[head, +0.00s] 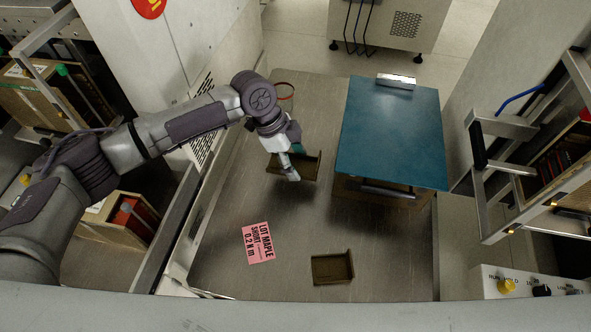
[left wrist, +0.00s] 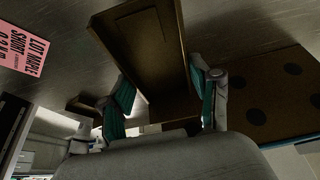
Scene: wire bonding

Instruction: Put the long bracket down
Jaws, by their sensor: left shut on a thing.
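My left gripper (head: 289,166) is shut on a brown L-shaped bracket (head: 309,165), the longer-looking of two, in the upper middle of the grey work surface. In the left wrist view the same bracket (left wrist: 140,45) lies between the two teal-padded fingers (left wrist: 160,80). I cannot tell whether it touches the surface. A second, shorter-looking brown bracket (head: 332,269) lies apart at the lower middle of the surface. My right gripper is out of view.
A pink card (head: 258,243) reading "LOT MAPLE SHORT 0.2 N m" lies on the grey surface (head: 300,222). A teal-topped block (head: 393,130) stands just right of the held bracket. A red ring (head: 284,91) is behind the gripper. Knobs (head: 506,286) sit at lower right.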

